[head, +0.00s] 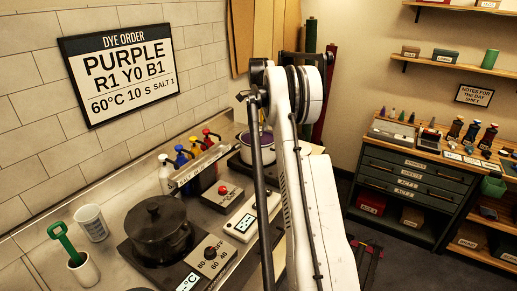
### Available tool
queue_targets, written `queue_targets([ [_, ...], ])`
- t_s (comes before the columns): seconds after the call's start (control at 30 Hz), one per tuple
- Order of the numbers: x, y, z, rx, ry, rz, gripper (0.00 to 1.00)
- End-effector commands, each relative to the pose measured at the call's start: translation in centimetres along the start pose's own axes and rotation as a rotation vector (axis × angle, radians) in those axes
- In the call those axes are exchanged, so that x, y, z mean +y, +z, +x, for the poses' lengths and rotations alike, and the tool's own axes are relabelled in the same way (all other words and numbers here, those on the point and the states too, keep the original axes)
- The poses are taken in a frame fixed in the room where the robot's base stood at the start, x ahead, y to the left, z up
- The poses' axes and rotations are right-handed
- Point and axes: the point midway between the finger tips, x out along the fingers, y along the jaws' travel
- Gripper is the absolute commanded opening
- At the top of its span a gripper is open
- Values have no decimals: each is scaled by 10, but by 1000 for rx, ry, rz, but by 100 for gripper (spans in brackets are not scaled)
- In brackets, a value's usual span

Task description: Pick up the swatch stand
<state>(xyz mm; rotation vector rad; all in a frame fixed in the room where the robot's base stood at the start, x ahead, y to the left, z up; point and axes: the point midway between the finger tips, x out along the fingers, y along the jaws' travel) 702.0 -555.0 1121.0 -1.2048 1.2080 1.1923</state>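I cannot pick out the swatch stand with certainty. Small upright items, including a dark tilted panel (429,137), stand on the green drawer cabinet (412,184) at the right, too small to identify. My white arm rises through the middle of the head view and hides part of the counter and the floor behind it. I cannot make out my gripper's fingers anywhere in this view, nor anything held.
The left counter carries a black lidded pot (158,232), a white pot (257,149), several coloured bottles behind a labelled rack (201,164), a white cup (91,222) and a green-handled tool (66,243). Wall shelves (462,57) hang at right. Dark floor (400,258) lies before the cabinet.

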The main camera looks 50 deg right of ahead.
Motion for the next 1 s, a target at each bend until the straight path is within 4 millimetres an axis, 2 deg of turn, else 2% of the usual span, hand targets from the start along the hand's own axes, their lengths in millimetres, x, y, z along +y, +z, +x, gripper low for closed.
queue_targets([
  [0.27,-1,-1,36,0,0,0,49],
  [0.57,-1,-1,42,0,0,0,49],
  [0.67,-1,-1,41,0,0,0,38],
  [0.93,-1,-1,41,0,0,0,2],
  [1.0,-1,-1,41,0,0,0,0],
])
